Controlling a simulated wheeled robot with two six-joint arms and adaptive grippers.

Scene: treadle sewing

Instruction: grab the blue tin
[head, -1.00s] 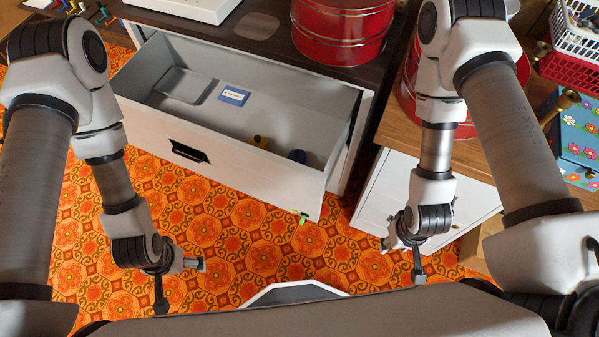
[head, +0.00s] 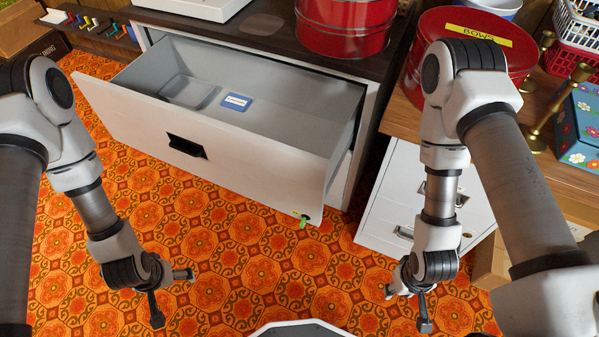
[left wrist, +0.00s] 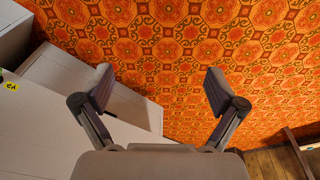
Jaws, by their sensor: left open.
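A blue tin with a flower pattern (head: 580,128) stands at the right edge of the head view, partly cut off. A small flat blue item with a white label (head: 236,102) lies in the open drawer; I cannot tell whether it is a tin. My left gripper (head: 170,294) is open and empty above the floor, in front of the drawer; its spread fingers show in the left wrist view (left wrist: 158,88). My right gripper (head: 407,305) looks open and empty above the floor, lower left of the flowered tin and well apart from it.
The open drawer (head: 130,118) juts out over the patterned floor. A red round tin (head: 425,55) with a yellow label, brass candlesticks (head: 560,100) and a white basket (head: 580,35) crowd the right surface near the flowered tin. A white cabinet (head: 395,195) stands below.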

